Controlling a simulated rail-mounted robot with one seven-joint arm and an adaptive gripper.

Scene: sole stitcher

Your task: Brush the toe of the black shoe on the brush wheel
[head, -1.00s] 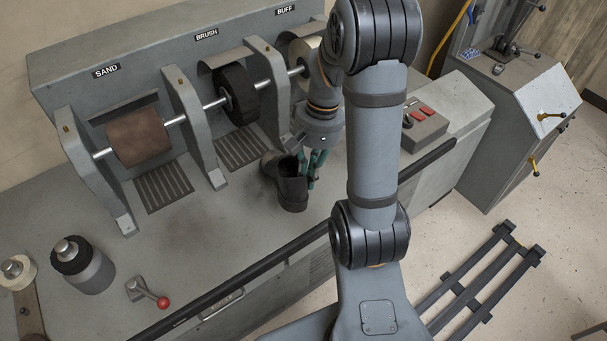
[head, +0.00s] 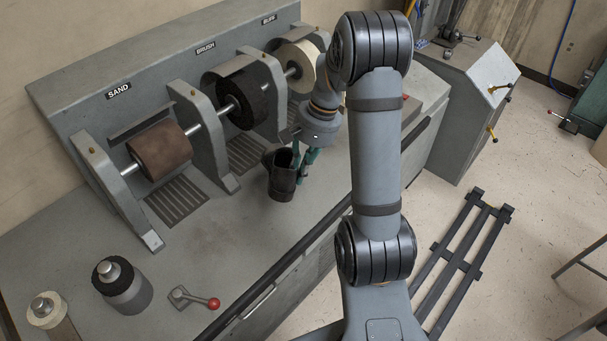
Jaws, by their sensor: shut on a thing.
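The black shoe (head: 282,183) is held by my gripper (head: 303,166), with the green fingers at the right side of the shoe's upper. Its opening faces up and its toe points up and left, towards the machine. The black brush wheel (head: 244,106) sits on the shaft under the BRUSH label, behind and to the left of the shoe. In this view the shoe appears apart from the wheel, in front of it. Part of the gripper is hidden behind the shoe and my wrist.
The brown sanding drum (head: 160,150) is left of the brush wheel and the pale buff wheel (head: 299,66) is right of it. Grey upright brackets (head: 205,140) flank the wheels. A red-knobbed lever (head: 195,299) and capped cylinders (head: 122,287) stand on the front left bench top.

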